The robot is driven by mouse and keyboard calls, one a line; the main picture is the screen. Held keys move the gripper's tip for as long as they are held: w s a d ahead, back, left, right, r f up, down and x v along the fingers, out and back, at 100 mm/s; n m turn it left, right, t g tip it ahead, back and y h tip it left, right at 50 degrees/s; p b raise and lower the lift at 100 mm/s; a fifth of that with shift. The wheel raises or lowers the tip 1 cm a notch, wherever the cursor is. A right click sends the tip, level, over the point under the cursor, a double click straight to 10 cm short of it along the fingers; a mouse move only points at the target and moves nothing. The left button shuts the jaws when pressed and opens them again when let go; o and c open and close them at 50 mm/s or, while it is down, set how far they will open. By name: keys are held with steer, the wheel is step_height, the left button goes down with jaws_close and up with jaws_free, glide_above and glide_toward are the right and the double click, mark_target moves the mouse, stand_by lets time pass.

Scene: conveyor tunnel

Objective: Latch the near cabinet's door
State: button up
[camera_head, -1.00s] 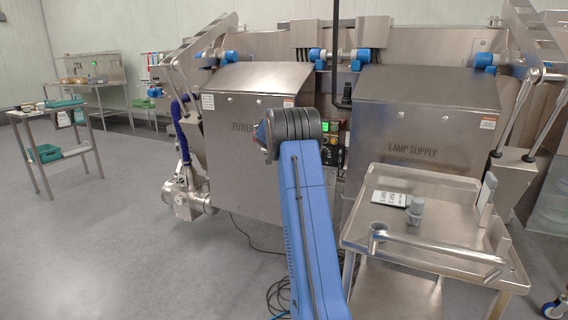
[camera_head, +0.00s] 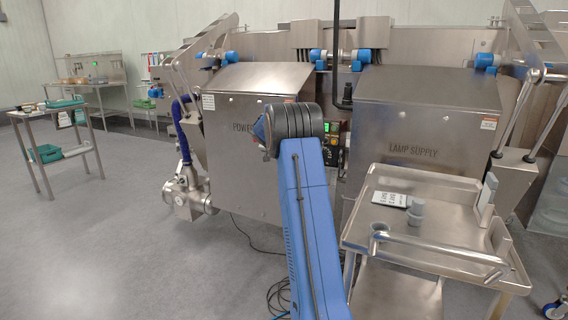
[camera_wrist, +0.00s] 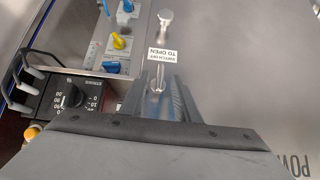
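The POWER cabinet's door (camera_head: 245,155) is a steel panel, closed or nearly so, in the head view. Its upside-down lettering shows at the right edge of the wrist view, on the same door (camera_wrist: 270,95). A small silver latch handle (camera_wrist: 158,78) sits near the door's edge in the wrist view, below a "TO OPEN" label (camera_wrist: 162,54) and a round metal knob (camera_wrist: 165,18). My gripper (camera_wrist: 157,92) reaches up to the latch, its dark ribbed fingers close beside it. Whether they touch it is unclear. In the head view my arm hides the gripper.
A control panel with knobs (camera_wrist: 120,42) and a black dial box (camera_wrist: 75,95) lie left of the latch. The LAMP SUPPLY cabinet (camera_head: 425,120) stands to the right. A steel cart (camera_head: 365,215) is close to my arm. Cables (camera_head: 278,298) lie on the floor.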

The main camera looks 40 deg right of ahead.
steer(key=v, duration=1.4)
steer(key=shift+a, duration=0.2)
steer(key=s+a+r+n+t+y, duration=0.1)
steer(key=s+a+r+n+y, duration=0.15)
steer(key=s+a, duration=1)
steer(key=s+a+r+n+y, duration=0.1)
steer(key=s+a+n, duration=0.3)
steer(key=s+a, duration=0.8)
steer(key=s+a+f+n+y, duration=0.2)
steer(key=s+a+f, duration=0.4)
steer(key=s+a, duration=0.4)
steer(key=s+a+f+n+y, duration=0.2)
steer(key=s+a+f+n, duration=0.3)
steer(key=s+a, duration=0.6)
steer(key=s+f, duration=0.2)
steer(key=s, duration=0.2)
steer(key=shift+s+f+y, duration=0.2)
steer(key=shift+s+y, duration=0.1)
steer(key=shift+y, duration=0.05)
steer(key=shift+a, duration=0.15)
